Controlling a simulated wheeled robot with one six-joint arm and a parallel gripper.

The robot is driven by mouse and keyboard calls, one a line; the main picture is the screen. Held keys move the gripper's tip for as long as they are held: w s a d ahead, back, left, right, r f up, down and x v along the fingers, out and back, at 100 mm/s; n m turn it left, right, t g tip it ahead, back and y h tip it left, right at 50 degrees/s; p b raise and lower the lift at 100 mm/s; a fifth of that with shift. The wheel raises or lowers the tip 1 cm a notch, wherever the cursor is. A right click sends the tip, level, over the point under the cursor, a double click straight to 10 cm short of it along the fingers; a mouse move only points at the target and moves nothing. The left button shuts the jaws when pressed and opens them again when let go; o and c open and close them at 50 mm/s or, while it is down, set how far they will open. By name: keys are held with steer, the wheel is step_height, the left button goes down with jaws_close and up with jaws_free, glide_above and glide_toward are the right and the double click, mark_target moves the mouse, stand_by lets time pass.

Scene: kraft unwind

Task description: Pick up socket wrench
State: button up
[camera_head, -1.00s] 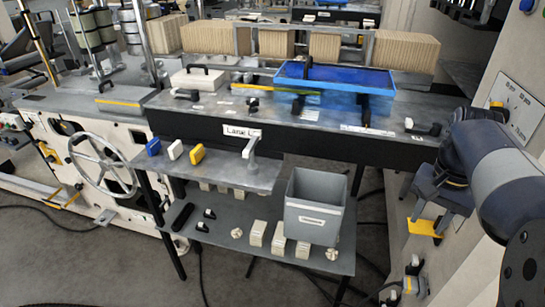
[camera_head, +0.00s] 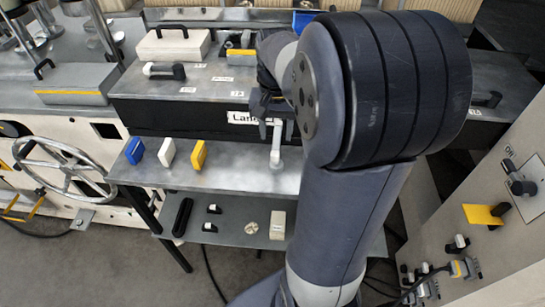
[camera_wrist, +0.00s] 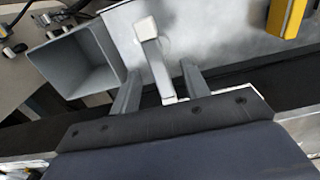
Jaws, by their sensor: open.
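A pale grey, L-shaped piece, which I take for the socket wrench (camera_head: 275,153), stands upright at the back of the metal shelf (camera_head: 225,170), below a white label. In the wrist view the wrench (camera_wrist: 150,40) shows a light square end and a bar running down between my fingers. My gripper (camera_head: 272,125) is at the top of the wrench, partly hidden by my arm. In the wrist view my gripper (camera_wrist: 160,72) is open, with one finger on each side of the bar. I cannot tell whether either finger touches it.
Blue (camera_head: 135,150), white (camera_head: 166,152) and yellow (camera_head: 198,154) blocks stand left on the shelf. A dark machine ledge (camera_head: 165,118) lies behind. A grey bin (camera_wrist: 80,60) shows left in the wrist view. A panel with a yellow part (camera_head: 483,214) stands at the right.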

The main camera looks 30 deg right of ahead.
mark_target(277, 137)
steer(key=shift+s+d+f, duration=0.1)
steer(key=shift+f, duration=0.5)
steer(key=f, duration=0.4)
steer(key=shift+w+d+f, duration=0.15)
steer(key=shift+w+f, duration=0.1)
steer(key=shift+w, duration=0.05)
steer(key=shift+r, duration=0.1)
jaws_close()
